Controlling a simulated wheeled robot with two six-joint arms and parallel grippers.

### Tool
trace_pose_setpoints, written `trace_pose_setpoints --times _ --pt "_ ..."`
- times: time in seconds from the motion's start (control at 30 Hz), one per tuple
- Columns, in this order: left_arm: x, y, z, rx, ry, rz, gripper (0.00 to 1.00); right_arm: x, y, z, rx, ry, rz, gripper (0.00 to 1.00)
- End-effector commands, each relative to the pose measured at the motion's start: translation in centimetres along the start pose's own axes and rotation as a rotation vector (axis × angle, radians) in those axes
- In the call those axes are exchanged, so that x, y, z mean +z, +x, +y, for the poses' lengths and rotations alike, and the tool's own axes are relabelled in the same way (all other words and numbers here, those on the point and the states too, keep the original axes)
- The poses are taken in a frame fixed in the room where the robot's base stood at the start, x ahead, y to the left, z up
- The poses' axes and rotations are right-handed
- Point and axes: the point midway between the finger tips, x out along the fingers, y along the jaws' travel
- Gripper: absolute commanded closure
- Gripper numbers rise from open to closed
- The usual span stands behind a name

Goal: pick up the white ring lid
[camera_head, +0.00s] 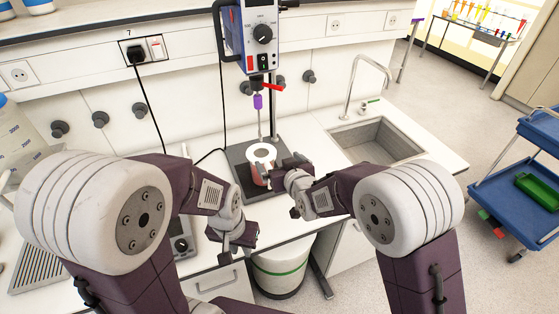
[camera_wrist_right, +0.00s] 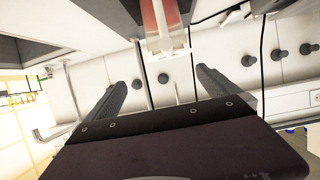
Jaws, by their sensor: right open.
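The white ring lid (camera_head: 261,153) sits on top of a vessel with red contents (camera_head: 260,178) on the dark base of the stirrer stand. In the right wrist view, which appears upside down, the red vessel (camera_wrist_right: 160,18) shows at the top, with the pale lid edge (camera_wrist_right: 166,53) below it. My right gripper (camera_head: 273,176) is beside the vessel on its right. Its fingers (camera_wrist_right: 163,82) are spread and empty, with the lid ahead between their lines. My left gripper (camera_head: 237,244) hangs lower left, over the bench's front edge; its finger gap is unclear.
The overhead stirrer (camera_head: 260,35) stands behind the lid, its thin shaft (camera_head: 260,122) coming down close to it. A sink with a faucet (camera_head: 352,82) is to the right. A white bin (camera_head: 281,268) stands below the bench front. A blue cart (camera_head: 515,200) is at far right.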

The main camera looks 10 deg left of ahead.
Motion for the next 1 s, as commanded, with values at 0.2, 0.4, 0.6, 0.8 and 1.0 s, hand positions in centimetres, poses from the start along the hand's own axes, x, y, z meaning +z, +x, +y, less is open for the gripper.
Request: trace_pose_setpoints --times 0.2,0.4,0.6,0.8,1.0 --pt "0.0 0.2 0.0 0.000 0.000 0.000 0.78 0.7 0.1 -1.9 -0.032 -0.013 -0.010 0.00" --pt "-0.1 -0.9 0.0 0.000 0.000 0.000 0.78 0.6 2.7 -1.9 -0.030 -0.013 -0.012 0.00" --pt "-0.1 -1.1 0.0 0.000 0.000 0.000 0.78 0.8 4.0 -1.9 -0.030 -0.013 -0.011 0.00" --pt "-0.3 -2.6 0.1 0.000 0.000 0.000 0.78 0.9 6.7 -1.9 -0.030 -0.013 -0.012 0.00" --pt "-0.3 -2.9 0.1 0.000 0.000 0.000 0.78 1.2 9.0 -2.0 -0.030 -0.013 -0.011 0.00"
